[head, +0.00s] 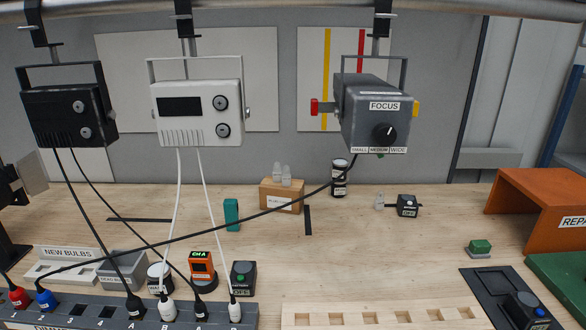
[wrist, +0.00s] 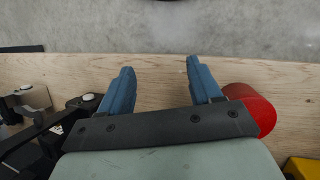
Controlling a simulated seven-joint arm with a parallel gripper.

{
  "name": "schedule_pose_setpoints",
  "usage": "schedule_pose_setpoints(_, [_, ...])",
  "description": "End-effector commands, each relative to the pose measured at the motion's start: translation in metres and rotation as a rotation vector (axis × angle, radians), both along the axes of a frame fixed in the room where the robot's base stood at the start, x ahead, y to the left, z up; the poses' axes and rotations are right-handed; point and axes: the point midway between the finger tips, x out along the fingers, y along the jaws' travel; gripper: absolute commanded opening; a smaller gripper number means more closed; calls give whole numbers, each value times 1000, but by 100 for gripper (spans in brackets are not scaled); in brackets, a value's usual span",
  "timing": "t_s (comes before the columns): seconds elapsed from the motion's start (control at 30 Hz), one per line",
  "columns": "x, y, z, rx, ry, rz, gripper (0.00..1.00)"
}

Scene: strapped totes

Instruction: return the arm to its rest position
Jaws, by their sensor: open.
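My gripper (wrist: 158,88) shows in the wrist view with two blue fingers spread apart. Nothing is between the fingers. Below them are a wooden surface (wrist: 60,68) and a strip of grey floor (wrist: 260,30) beyond its edge. I cannot make out my gripper in the head view.
In the wrist view a red round thing (wrist: 252,106) sits close beside the right finger, contact unclear. Black parts (wrist: 80,105) lie left. In the head view, black (head: 68,112), white (head: 197,112) and grey FOCUS (head: 375,115) units hang above the bench (head: 400,260), cables trailing down.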

Motion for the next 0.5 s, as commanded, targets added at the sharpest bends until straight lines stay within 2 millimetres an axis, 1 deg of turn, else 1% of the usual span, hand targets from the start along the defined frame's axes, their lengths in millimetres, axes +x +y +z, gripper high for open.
schedule_pose_setpoints(0.03, [-12, -10, 3, 23, 14, -71, 64])
schedule_pose_setpoints(0.17, [-34, -24, 8, 82, 48, -237, 64])
schedule_pose_setpoints(0.27, [-54, -34, 11, 123, 78, -343, 64])
schedule_pose_setpoints(0.3, [-66, -39, 12, 138, 93, -371, 64])
schedule_pose_setpoints(0.4, [-104, -54, 12, 163, 139, -366, 64])
schedule_pose_setpoints(0.5, [-133, -65, 11, 176, 176, -313, 64])
